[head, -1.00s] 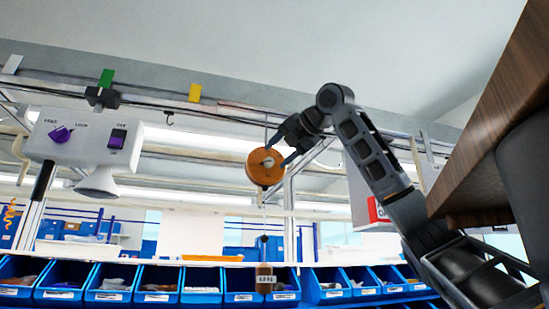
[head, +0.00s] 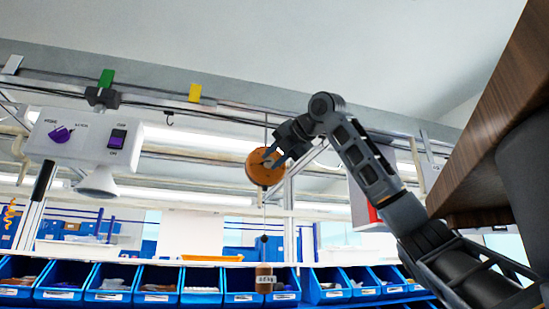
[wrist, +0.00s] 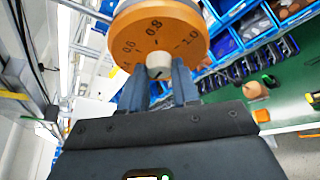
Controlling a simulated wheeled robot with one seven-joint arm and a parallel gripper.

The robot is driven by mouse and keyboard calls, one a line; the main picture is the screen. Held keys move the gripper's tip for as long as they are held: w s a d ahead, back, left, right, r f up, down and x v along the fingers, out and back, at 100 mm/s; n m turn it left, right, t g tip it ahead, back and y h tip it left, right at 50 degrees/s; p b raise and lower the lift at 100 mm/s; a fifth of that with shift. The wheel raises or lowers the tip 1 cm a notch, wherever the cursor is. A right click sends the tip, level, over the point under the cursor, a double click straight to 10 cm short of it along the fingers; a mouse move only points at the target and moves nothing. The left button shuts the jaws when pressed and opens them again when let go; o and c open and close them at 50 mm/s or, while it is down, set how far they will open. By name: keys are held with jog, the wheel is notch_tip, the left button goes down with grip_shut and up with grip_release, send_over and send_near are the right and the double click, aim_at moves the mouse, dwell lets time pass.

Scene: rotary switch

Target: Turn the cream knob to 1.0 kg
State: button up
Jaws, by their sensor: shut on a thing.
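An orange round dial (head: 256,170) hangs in the middle of the head view. In the wrist view the dial's face (wrist: 172,22) carries dark numbers, with 0.6, 0.8 and 1.0 readable. The cream knob (wrist: 159,61) sticks out from the dial. It has a small dark mark, but I cannot tell which number it points to. My gripper (wrist: 160,82) is shut on the knob, one finger on each side of it. In the head view my gripper (head: 270,158) reaches the dial from the right and hides the knob's detail.
A white box with a purple knob and switch (head: 90,136) hangs at the left. Blue bins (head: 165,286) line the bottom. A brown labelled weight (head: 264,279) hangs below the dial. A wooden edge (head: 500,130) stands close at the right. The space left of the dial is open.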

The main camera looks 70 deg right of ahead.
grip_shut()
